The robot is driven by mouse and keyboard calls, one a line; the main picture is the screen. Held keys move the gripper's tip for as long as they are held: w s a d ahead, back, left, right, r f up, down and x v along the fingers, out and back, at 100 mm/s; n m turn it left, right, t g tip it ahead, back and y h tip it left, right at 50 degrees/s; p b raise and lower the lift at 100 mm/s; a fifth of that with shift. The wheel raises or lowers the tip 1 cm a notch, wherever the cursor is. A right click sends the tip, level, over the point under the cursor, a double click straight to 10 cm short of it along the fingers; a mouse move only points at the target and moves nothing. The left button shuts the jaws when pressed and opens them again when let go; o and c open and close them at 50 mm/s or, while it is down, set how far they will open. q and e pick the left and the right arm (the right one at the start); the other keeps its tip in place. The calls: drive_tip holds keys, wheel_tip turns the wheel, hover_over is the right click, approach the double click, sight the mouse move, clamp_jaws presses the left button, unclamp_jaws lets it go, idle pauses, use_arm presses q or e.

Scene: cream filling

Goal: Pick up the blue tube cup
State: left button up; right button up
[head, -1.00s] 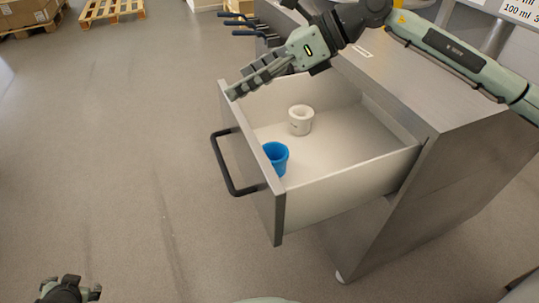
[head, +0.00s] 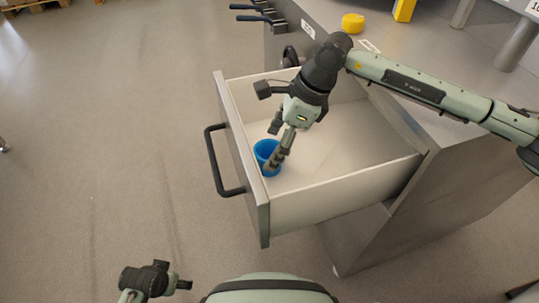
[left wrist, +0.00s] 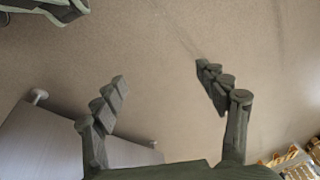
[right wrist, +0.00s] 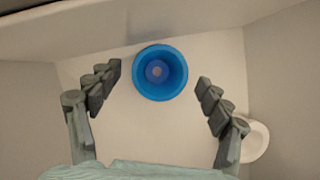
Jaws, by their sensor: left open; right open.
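The blue tube cup (head: 266,156) stands upright in the open drawer, near the drawer's front panel. In the right wrist view the blue cup (right wrist: 160,73) lies ahead of and between the two fingertips, its open top facing the camera. My right gripper (head: 279,147) points down into the drawer and is open and empty; in its wrist view the fingers (right wrist: 159,85) are spread wide on either side of the cup. One finger partly covers the cup in the head view. My left gripper (left wrist: 160,75) is open and empty over the floor, away from the drawer.
A white cup (right wrist: 254,141) stands in the drawer behind the right finger. A yellow object (head: 352,23) sits on the cabinet top.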

sight(263, 149)
drive_tip(key=shift+x, duration=1.4)
drive_tip(key=c, duration=1.3)
drive_tip(key=shift+r, duration=0.1)
